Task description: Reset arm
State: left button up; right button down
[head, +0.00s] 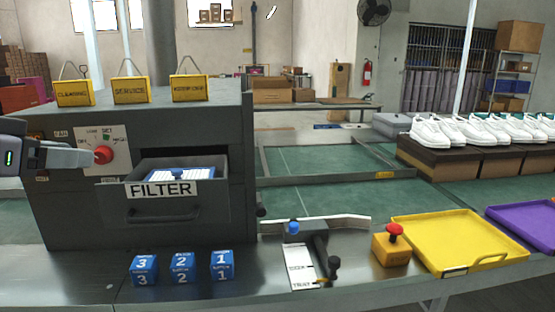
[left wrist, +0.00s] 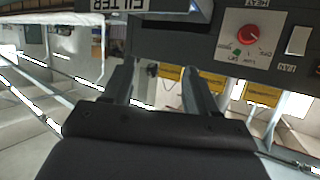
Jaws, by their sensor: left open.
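My left gripper (head: 86,157) comes in from the left in the head view, in front of the grey machine (head: 240,130) and close to its red knob (head: 103,155). In the left wrist view my left gripper (left wrist: 160,72) has its two fingers apart with nothing between them. The red knob (left wrist: 249,32) on its white dial plate shows there to the right of the fingers, clear of them. The drawer labelled FILTER (head: 160,190) stands pulled out, with a blue and white filter (head: 180,174) inside. My right gripper is in neither view.
Blue numbered blocks (head: 182,268) stand on the metal counter before the machine. To the right are a black lever (head: 320,262), a red button on a yellow box (head: 392,250), a yellow tray (head: 450,235) and a purple tray (head: 530,222). Yellow signs (head: 131,90) stand on top of the machine.

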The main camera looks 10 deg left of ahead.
pick_arm(q)
jog(key=s+d+f+g, duration=0.1)
jog(key=d+f+g, duration=0.15)
jog(key=f, duration=0.65)
jog(key=s+d+f+m+g, duration=0.15)
jog(key=d+f, duration=0.25)
jog(key=f, duration=0.5)
jog(key=s+d+f+g, duration=0.1)
jog(key=s+d+f, duration=0.15)
jog(key=f, duration=0.75)
jog(key=s+d+f+n+g+y, duration=0.2)
jog(key=s+d+f, duration=0.1)
jog(key=s+f, duration=0.55)
jog(key=s+d+f+n+g+y, duration=0.25)
jog(key=s+f, duration=0.35)
jog(key=s, duration=0.5)
jog(key=w+d+f+m+t+h+p, duration=0.1)
jog(key=w+d+t+h+p, duration=0.1)
jog(key=w+t+p, duration=0.3)
jog(key=shift+w+d+f+t+p, duration=0.2)
jog(key=shift+w+d+t+p, duration=0.25)
jog(key=shift+t+p, duration=0.6)
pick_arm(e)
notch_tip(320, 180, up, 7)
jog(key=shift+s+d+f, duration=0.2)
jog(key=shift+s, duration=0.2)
pick_arm(q)
jog(key=shift+h, duration=0.25)
